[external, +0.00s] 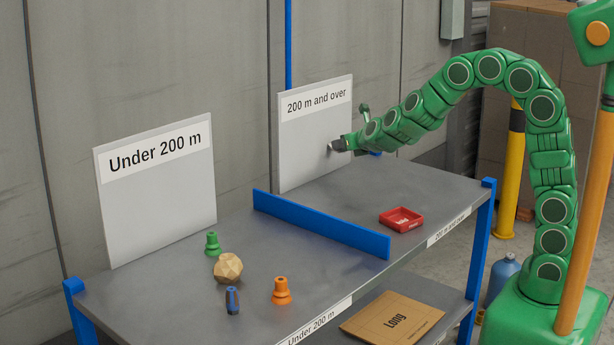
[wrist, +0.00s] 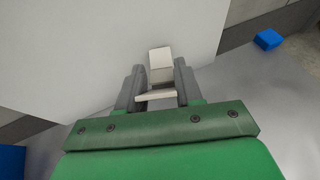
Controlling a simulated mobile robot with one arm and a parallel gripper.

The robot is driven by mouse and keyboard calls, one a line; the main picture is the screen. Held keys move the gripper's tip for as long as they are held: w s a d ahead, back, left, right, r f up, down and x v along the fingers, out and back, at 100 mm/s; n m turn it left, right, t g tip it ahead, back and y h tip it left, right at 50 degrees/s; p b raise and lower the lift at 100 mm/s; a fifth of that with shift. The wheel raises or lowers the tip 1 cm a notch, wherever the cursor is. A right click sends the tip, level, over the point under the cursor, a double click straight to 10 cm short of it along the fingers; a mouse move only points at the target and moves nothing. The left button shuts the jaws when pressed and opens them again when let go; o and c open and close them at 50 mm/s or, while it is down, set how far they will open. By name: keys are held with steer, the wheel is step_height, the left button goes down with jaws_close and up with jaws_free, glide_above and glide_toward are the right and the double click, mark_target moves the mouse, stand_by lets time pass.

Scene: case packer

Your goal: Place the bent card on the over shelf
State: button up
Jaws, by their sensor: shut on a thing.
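My gripper (external: 339,145) is at the end of the green arm, in front of the "200 m and over" sign board (external: 307,155) and above the over shelf (external: 345,190). In the wrist view my gripper (wrist: 155,85) is shut on the bent card (wrist: 160,58), a small off-white folded piece held between the two grey fingers. One part of the card sticks out past the fingertips and another lies across between the fingers. In the external view the card is too small to make out clearly. The over shelf is the grey surface right of the blue divider.
The blue divider (external: 318,225) splits the shelf top. The under side holds a green piece (external: 213,244), a faceted tan ball (external: 228,268), an orange piece (external: 281,291) and a dark blue piece (external: 232,300).

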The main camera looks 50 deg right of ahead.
steer(key=a+n+y, duration=0.2)
steer(key=a, duration=1)
steer(key=n+y, duration=0.6)
steer(key=y, duration=0.1)
glide_above(279, 271)
steer(key=shift+f, duration=4.1)
steer(key=o, duration=1)
steer(key=shift+f, duration=0.1)
